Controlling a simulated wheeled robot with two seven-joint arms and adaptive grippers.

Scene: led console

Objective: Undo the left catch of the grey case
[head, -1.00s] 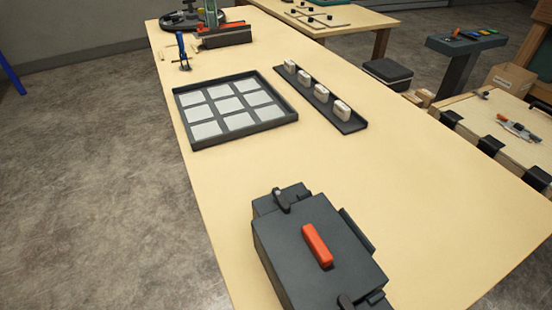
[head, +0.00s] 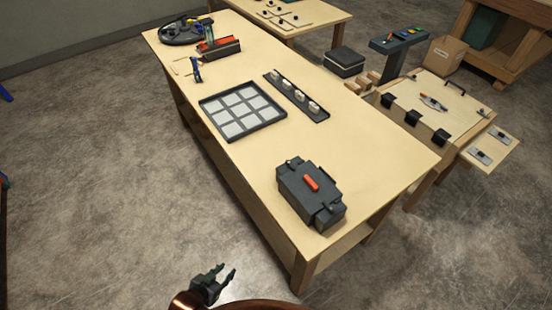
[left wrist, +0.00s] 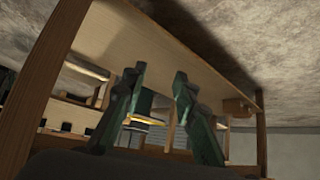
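The dark grey case (head: 301,205) stands shut near the right-hand end of the long wooden table, with a red handle (head: 311,184) on its lid. One catch (head: 291,162) is at its upper left end, and another (head: 325,210) is at its lower right end. Whether either is fastened is too small to tell. My left gripper (head: 228,269) is off the table's near side, well apart from the case. Its fingers are spread and empty, as the left wrist view (left wrist: 160,74) also shows. My right gripper is not in view.
The long table (head: 375,160) has bare top around the case. Farther along are a tray of pale tiles (head: 203,102) and a dark rail with pale blocks (head: 278,88). The left wrist view looks under a wooden table (left wrist: 170,50). Open floor (head: 110,200) lies at left.

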